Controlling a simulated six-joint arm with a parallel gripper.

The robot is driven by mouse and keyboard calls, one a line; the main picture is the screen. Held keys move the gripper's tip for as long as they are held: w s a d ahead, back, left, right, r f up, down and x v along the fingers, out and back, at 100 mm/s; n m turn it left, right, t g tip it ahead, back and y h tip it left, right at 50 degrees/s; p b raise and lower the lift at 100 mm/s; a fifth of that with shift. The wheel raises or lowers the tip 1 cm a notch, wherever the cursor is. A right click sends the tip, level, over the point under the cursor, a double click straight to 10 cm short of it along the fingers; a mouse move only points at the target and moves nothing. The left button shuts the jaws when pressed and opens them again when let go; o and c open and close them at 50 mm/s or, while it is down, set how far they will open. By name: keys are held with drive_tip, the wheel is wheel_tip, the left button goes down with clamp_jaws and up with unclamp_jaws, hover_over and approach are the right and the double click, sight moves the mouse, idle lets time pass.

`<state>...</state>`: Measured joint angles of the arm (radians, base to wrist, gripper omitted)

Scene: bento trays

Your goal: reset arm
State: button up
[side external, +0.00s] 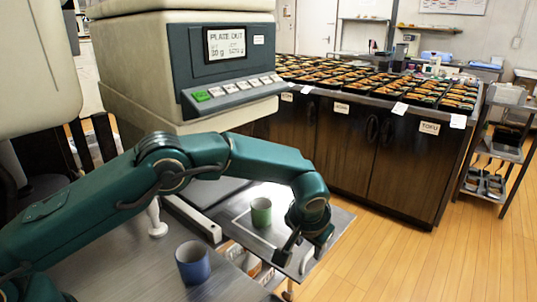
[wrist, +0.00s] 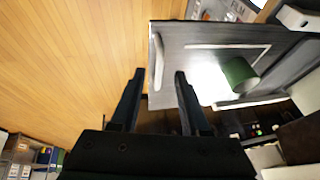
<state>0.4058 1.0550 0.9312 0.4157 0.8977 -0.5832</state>
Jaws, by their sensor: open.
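My gripper (side external: 293,249) hangs at the right edge of the metal platform in the side view. The green cup (wrist: 240,75) also shows in the wrist view, right of the fingers. A blue cup (side external: 192,263) stands on the nearer grey table (side external: 130,265).
A machine with a "PLATE OUT" panel (side external: 232,60) stands behind my arm. A dark counter (side external: 345,150) bears many filled bento trays (side external: 375,79). A shelf cart (side external: 497,150) stands at the far right. Open wooden floor (side external: 400,265) lies right of the platform.

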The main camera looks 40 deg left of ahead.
drive_tip(key=shift+s+d+r, duration=0.1)
drive_tip(key=shift+s+r, duration=0.05)
drive_tip(key=shift+r, duration=0.25)
drive_tip(key=a+r+n+t, duration=0.2)
drive_tip(key=a+r, duration=0.3)
drive_tip(key=r, duration=0.8)
drive_tip(key=s+a+r, duration=0.5)
drive_tip(key=s+r, duration=0.1)
drive_tip(key=r, duration=0.2)
drive_tip(key=s+a+r+h, duration=0.1)
drive_tip(key=s+a, duration=0.1)
drive_tip(key=s, duration=0.9)
drive_tip(key=s+d+f+m+g+h, duration=0.1)
drive_tip(key=s+f, duration=0.6)
drive_tip(key=s, duration=0.2)
drive_tip(key=shift+s+m, duration=0.2)
drive_tip(key=shift+m, duration=0.1)
